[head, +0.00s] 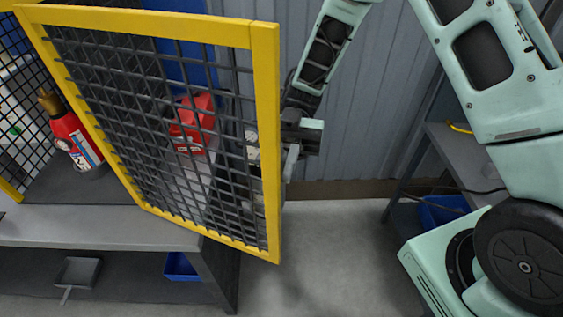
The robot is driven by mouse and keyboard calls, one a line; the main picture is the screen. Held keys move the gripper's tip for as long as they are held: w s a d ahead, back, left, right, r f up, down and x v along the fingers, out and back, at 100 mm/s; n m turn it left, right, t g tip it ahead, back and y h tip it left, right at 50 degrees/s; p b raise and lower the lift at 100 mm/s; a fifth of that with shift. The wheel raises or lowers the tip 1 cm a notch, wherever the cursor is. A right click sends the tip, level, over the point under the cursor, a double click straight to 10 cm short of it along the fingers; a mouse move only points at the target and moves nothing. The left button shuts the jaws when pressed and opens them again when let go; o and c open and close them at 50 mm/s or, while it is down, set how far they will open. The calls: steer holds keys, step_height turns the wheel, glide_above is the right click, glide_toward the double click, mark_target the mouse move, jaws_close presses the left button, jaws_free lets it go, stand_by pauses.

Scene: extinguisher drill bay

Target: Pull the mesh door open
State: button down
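The mesh door (259,120) has a yellow frame and dark wire grid. It stands at an angle to the bench, its right edge reaching out past the bench's end, so it looks at least partly open. My gripper (294,148) is at the door's right edge, on the far side from the camera. A light grey piece, perhaps the door handle, shows beside the fingers. The frame partly hides the fingers, so I cannot tell whether they grip it.
A red can (192,121) shows through the mesh. The grey bench (95,228) has a dustpan (78,272) and a blue bin (181,267) below it. A shelf rack (463,160) stands at the right. Bare floor (325,245) lies between bench and rack.

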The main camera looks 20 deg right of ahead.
steer(key=c, duration=1.8)
jaws_free()
steer(key=b+v, duration=0.3)
steer(key=v, duration=1.4)
steer(key=shift+w+d, duration=0.1)
steer(key=shift+w, duration=0.1)
